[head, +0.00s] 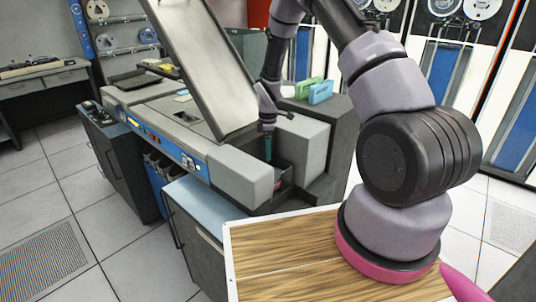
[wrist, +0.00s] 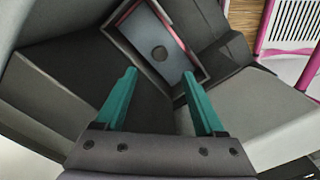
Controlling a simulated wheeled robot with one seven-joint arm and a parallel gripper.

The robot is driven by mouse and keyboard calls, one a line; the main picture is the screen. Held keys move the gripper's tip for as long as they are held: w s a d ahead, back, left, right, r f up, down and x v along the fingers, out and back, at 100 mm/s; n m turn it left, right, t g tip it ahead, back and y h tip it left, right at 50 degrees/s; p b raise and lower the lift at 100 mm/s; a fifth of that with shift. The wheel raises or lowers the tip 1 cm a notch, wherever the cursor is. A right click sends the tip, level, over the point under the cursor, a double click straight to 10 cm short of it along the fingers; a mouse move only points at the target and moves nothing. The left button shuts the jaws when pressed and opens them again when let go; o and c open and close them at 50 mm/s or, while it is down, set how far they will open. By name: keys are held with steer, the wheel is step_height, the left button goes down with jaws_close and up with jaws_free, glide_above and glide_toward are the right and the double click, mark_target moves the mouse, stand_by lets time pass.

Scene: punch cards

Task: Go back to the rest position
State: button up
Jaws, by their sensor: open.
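My gripper (head: 268,150) points down over the right end of the grey card machine (head: 240,172). In the wrist view, its two teal fingers (wrist: 159,74) stand apart with nothing between them. Beyond the fingertips is a dark recess with a pinkish rim (wrist: 120,22). Inside it is a flat blue-grey surface (wrist: 175,62) with a dark round spot; I cannot tell if it is a card or part of the machine. The fingers look close to the recess, and I cannot tell whether they touch anything.
A large slanted panel (head: 200,60) rises from the machine left of my gripper. Grey housing blocks (head: 303,143) stand close on its right. A green box (head: 303,88) and a blue box (head: 320,92) stand behind them. Open floor (head: 75,185) lies at left.

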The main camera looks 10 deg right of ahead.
steer(key=s+d+r+m+t, duration=0.1)
steer(key=s+r+m, duration=0.15)
steer(key=r, duration=0.75)
steer(key=s+d+r+m+t, duration=0.15)
steer(key=r+m, duration=0.25)
steer(key=r, duration=0.6)
steer(key=s+d+r+m+t, duration=0.1)
steer(key=s+r+m, duration=0.2)
steer(key=r, duration=0.7)
steer(key=s+d+r+m+t+y, duration=0.1)
steer(key=s+r+m, duration=0.4)
steer(key=s, duration=0.6)
steer(key=s+d+r+m+t+y, duration=0.1)
steer(key=s+r+m+t, duration=0.1)
steer(key=s+r+m, duration=0.4)
steer(key=s+r, duration=0.4)
steer(key=s, duration=0.2)
steer(key=shift+d+t, duration=0.15)
steer(key=shift+t, duration=0.2)
